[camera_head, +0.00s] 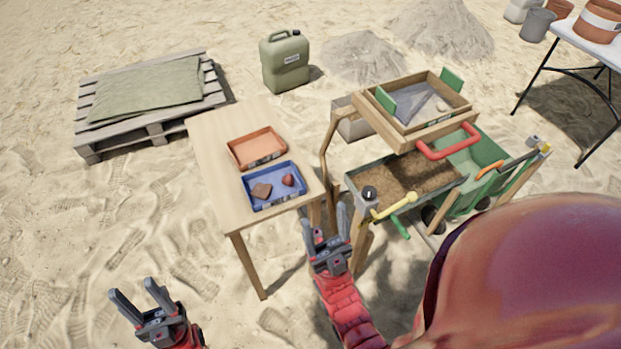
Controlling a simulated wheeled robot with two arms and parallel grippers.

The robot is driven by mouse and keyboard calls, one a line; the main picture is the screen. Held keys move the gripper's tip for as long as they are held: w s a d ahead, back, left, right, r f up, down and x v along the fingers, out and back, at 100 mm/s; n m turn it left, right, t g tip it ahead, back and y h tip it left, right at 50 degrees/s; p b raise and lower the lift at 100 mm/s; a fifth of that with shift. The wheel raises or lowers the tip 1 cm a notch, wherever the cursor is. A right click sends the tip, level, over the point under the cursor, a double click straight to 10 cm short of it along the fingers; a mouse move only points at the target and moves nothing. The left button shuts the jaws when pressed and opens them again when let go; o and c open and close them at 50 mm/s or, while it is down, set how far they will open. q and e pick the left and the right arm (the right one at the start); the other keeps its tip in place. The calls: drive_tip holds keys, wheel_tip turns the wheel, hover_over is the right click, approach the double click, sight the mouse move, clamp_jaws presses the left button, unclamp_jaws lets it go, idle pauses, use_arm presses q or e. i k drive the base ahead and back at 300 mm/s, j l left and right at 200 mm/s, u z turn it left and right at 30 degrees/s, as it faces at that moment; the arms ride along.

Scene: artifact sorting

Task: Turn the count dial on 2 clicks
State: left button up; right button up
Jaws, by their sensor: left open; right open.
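A small round black dial (369,192) sits on a grey box at the near left corner of the sieve stand, beside a yellow handle (395,207). It looks like the count dial; its markings are too small to read. My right gripper (325,216) is open and empty, pointing up, a little left of the dial and apart from it in the picture. My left gripper (133,287) is open and empty over the sand at the lower left, far from the dial.
A wooden table (218,150) holds an orange tray (234,157) and a blue tray (247,196) with two small pieces inside. The stand carries a wooden sieve (394,134) with a red handle (447,143) above a soil-filled tray. A green handle (400,227) juts out below the yellow one.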

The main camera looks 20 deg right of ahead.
sight(367, 193)
drive_tip(key=z, duration=1.35)
